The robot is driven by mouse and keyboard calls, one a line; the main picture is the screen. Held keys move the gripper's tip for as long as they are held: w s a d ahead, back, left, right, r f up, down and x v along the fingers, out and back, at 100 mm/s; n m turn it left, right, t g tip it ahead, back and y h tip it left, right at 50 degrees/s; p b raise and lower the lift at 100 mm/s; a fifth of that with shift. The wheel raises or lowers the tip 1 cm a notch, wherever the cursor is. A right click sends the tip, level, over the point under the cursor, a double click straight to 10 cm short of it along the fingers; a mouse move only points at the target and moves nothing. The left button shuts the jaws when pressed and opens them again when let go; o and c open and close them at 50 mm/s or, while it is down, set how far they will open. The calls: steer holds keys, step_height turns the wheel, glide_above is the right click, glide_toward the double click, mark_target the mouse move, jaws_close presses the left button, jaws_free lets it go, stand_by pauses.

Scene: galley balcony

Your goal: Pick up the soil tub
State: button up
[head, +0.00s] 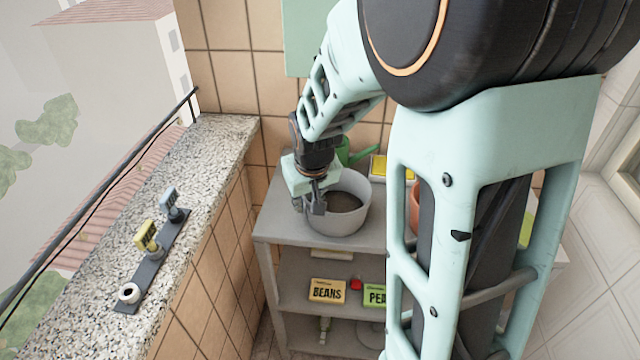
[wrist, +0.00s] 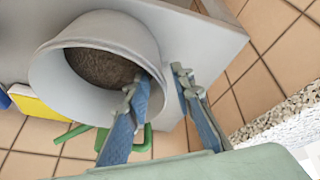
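The soil tub is a light grey round tub (head: 352,218) with dark soil in it, standing upright on the top of the grey shelf unit. It also shows in the wrist view (wrist: 60,82). My gripper (head: 315,205) points down at the tub's left rim in the head view. In the wrist view the fingers of my gripper (wrist: 160,85) are apart, one over the inside of the tub and one outside its wall. A gap shows between the outer finger and the wall. Whether the inner finger touches the wall I cannot tell.
A green watering can (head: 345,150) and a yellow item (head: 378,166) stand behind the tub. Seed boxes (head: 327,291) lie on the lower shelf. A stone parapet (head: 225,135) with a tool rack (head: 155,262) is to the left. My arm hides the shelf's right part.

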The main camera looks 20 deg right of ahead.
steer(key=shift+w+f, duration=0.15)
steer(key=shift+f, duration=0.25)
steer(key=shift+r, duration=0.1)
jaws_close()
